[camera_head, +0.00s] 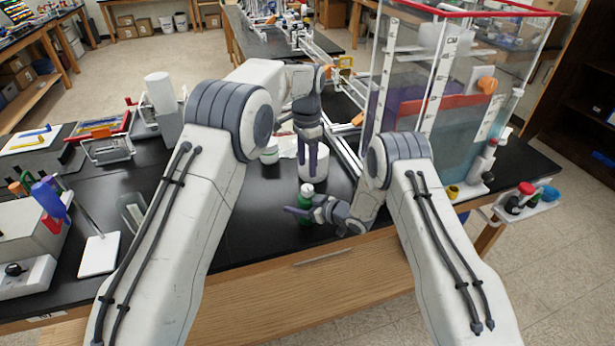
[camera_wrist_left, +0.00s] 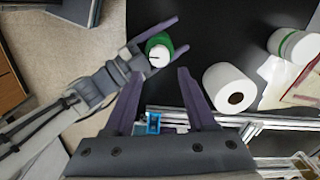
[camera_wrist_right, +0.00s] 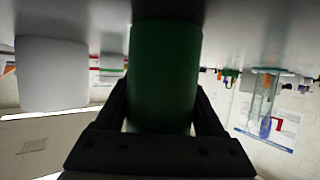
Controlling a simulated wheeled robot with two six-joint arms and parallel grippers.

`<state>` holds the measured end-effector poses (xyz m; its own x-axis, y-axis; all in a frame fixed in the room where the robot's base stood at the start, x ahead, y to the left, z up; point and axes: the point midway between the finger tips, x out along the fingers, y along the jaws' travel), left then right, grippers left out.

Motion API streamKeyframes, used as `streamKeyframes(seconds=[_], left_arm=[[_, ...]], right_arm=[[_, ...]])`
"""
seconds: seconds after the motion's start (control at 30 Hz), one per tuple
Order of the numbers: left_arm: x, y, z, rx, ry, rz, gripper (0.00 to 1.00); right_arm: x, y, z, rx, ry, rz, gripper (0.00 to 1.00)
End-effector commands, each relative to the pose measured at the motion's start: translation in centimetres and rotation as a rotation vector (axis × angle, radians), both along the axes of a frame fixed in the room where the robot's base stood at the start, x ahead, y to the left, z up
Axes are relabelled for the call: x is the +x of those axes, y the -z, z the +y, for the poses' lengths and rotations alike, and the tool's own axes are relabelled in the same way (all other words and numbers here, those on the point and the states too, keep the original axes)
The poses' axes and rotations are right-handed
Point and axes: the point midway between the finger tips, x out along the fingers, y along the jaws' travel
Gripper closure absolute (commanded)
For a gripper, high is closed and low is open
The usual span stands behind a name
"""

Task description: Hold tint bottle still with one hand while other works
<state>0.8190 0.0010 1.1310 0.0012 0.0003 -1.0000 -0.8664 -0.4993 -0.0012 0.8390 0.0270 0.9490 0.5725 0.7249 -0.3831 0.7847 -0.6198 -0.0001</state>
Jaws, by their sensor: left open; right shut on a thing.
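The tint bottle (camera_head: 305,202) is green with a pale cap and stands upright near the table's front edge. In the left wrist view, the bottle (camera_wrist_left: 161,45) is seen from above, its white tip uncovered. My right gripper (camera_head: 303,213) is shut on the bottle's body from the side. The right wrist view shows the green body (camera_wrist_right: 165,75) between its fingers. My left gripper (camera_head: 311,160) is open and empty, pointing down above and behind the bottle. In the left wrist view, its fingertips (camera_wrist_left: 160,78) are apart, with the bottle beyond them.
A white roll (camera_head: 318,163) stands just behind the bottle. A white jar with a green band (camera_head: 269,153) stands farther left. A large clear tank (camera_head: 430,130) in a frame rises at the right. Black tabletop (camera_head: 262,225) left of the bottle is clear.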

Motion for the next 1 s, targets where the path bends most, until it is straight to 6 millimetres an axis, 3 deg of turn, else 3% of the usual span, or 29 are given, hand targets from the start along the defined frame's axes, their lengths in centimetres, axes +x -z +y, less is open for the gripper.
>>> streamKeyframes(seconds=[0.1,0.3,0.7,0.73,0.8,1.0], left_arm=[[0.1,-2.3,0.0,-0.001,0.000,-0.004,0.44],[0.0,-4.1,0.0,0.000,0.000,-0.001,0.44],[0.0,-4.4,0.0,0.001,0.000,0.000,0.44],[0.0,-4.4,0.0,0.001,0.000,0.000,0.44],[0.0,-4.4,0.0,0.001,0.000,0.000,0.44],[0.0,-4.4,0.0,0.001,0.000,0.000,0.44]], right_arm=[[0.0,0.0,0.0,0.000,-0.001,0.000,0.94],[0.0,0.0,0.0,0.001,0.000,-0.001,0.94],[0.0,0.0,0.0,0.001,0.000,-0.001,0.94],[0.0,0.0,0.0,0.001,0.000,-0.001,0.25],[0.0,0.0,0.0,0.001,0.000,-0.001,0.00],[0.0,0.0,0.0,0.001,0.000,-0.001,0.00]])
